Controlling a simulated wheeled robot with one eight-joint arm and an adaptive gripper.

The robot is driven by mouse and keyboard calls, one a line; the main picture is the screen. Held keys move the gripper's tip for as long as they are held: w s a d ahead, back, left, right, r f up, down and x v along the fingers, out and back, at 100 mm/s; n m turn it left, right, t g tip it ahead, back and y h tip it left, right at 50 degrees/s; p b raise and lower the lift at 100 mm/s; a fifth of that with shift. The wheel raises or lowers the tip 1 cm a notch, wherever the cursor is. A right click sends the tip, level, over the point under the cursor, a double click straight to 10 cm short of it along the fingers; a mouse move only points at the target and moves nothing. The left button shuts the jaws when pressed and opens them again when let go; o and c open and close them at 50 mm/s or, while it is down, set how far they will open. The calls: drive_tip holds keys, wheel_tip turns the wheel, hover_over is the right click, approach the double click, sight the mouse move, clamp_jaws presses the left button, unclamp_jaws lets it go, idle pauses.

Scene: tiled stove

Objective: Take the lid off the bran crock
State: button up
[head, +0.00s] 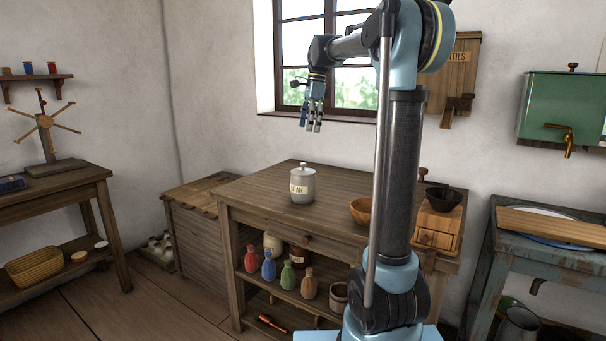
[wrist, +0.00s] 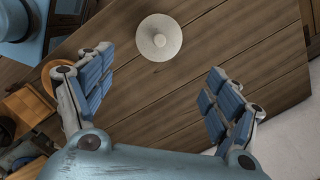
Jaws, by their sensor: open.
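The bran crock (head: 302,188) is a pale grey jar with a label, upright on the wooden table (head: 255,187). Its lid (head: 302,170) sits on top, with a small knob. In the wrist view the lid (wrist: 159,38) shows from above as a round pale disc, beyond the fingertips and a little left of the middle between them. My gripper (head: 312,128) is high above the table, over the crock's right side in the head view, pointing down. In the wrist view my gripper (wrist: 160,78) has its blue-padded fingers spread wide with nothing between them.
A wooden bowl (head: 362,211) and a coffee mill with a dark bowl (head: 443,198) stand at the table's right. The tabletop around the crock is clear. The window sill (head: 320,115) is behind.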

sight(303, 164)
drive_tip(key=f, duration=0.5)
drive_tip(key=a+f, duration=0.1)
drive_tip(key=f, duration=0.3)
drive_tip(key=a+f, duration=0.1)
drive_tip(key=f, duration=0.4)
drive_tip(key=shift+s+a+f, duration=0.15)
drive_tip(key=shift+s+f, duration=0.15)
drive_tip(key=c, duration=1.3)
